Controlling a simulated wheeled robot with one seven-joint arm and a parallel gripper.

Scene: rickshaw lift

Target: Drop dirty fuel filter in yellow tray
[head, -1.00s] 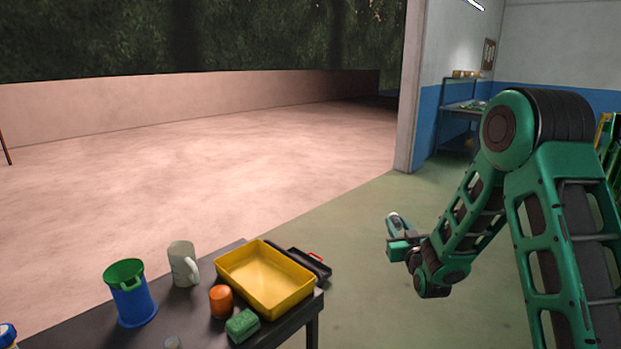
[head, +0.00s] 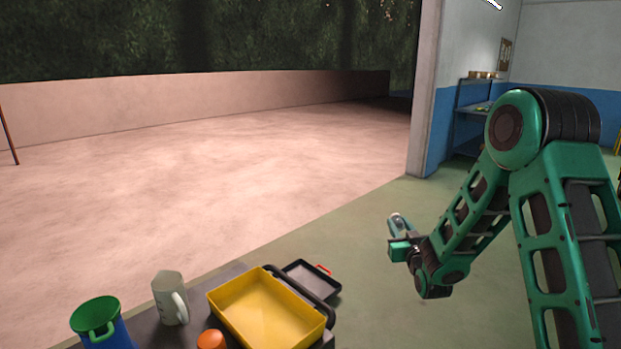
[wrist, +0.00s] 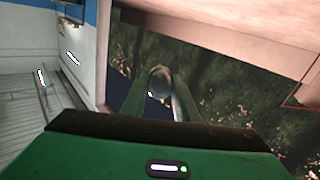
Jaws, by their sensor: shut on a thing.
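The yellow tray (head: 243,326) sits on the dark table at the bottom middle of the head view and looks empty. My gripper (head: 396,228) is out over the floor, to the right of the tray and apart from it. It is shut on a small greyish rounded thing, the fuel filter (head: 397,219). In the wrist view the filter (wrist: 160,80) shows between the two green fingers. How dirty it is cannot be told.
Left of the tray stand a grey mug (head: 168,300) and a blue bin with a green rim (head: 100,330). An orange object (head: 211,340) is beside the tray's near side. A dark box with a red handle (head: 312,280) is behind it. Open floor lies right of the table.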

